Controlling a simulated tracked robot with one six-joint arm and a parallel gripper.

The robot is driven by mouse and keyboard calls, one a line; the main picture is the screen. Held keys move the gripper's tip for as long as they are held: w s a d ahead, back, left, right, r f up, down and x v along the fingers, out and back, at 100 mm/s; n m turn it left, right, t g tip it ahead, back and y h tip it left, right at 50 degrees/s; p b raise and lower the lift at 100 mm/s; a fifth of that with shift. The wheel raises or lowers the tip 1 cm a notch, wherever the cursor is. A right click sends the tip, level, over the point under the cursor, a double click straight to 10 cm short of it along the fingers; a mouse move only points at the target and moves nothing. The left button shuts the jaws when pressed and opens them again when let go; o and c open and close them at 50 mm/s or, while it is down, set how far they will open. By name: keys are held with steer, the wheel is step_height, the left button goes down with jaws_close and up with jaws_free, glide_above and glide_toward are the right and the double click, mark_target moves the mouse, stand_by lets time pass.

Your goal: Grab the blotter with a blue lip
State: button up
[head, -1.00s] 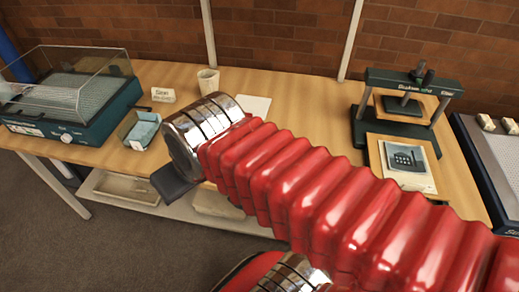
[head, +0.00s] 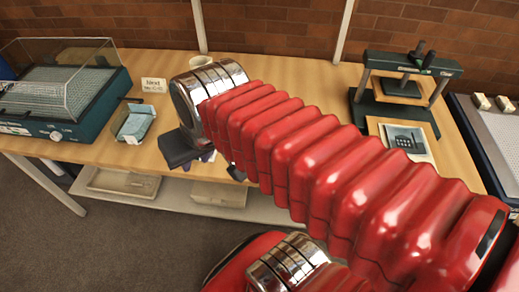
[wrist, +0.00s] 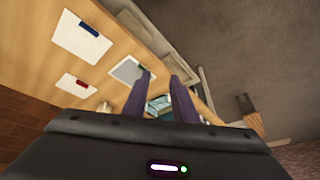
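In the wrist view, a white blotter with a blue lip (wrist: 80,38) lies flat on the wooden table at upper left. Below it lies a similar white blotter with a red lip (wrist: 76,86). A third pale sheet (wrist: 126,69) lies close to my gripper (wrist: 161,73), partly behind one finger; its lip is not clear. My gripper's two purple fingers are apart, with nothing held between them. The blue-lipped blotter is apart from the fingers, to their upper left. In the head view my arm hides the blotters, and only a little of the gripper shows.
In the head view, a clear-lidded tank (head: 75,85) stands at left beside a small tray with blue contents (head: 135,122) and a sign (head: 154,85). A cup (head: 199,62) is behind my arm. A press (head: 405,85) and a printed card (head: 408,140) are at right.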

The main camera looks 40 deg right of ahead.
steer(key=d+f+m+y, duration=0.1)
steer(key=d+f+m, duration=0.2)
steer(key=d+m, duration=0.5)
steer(key=d+f+m+g+y, duration=0.1)
steer(key=d+f+m, duration=0.3)
steer(key=d+m, duration=0.5)
steer(key=s+d+f+m+y, duration=0.1)
steer(key=d+f+m, duration=0.2)
steer(key=d+m, duration=0.5)
steer(key=shift+d+f+m+g, duration=0.25)
steer(key=shift+f+m+g, duration=0.15)
steer(key=shift+m, duration=0.1)
steer(key=shift+x, duration=4.25)
steer(key=shift+x, duration=2.6)
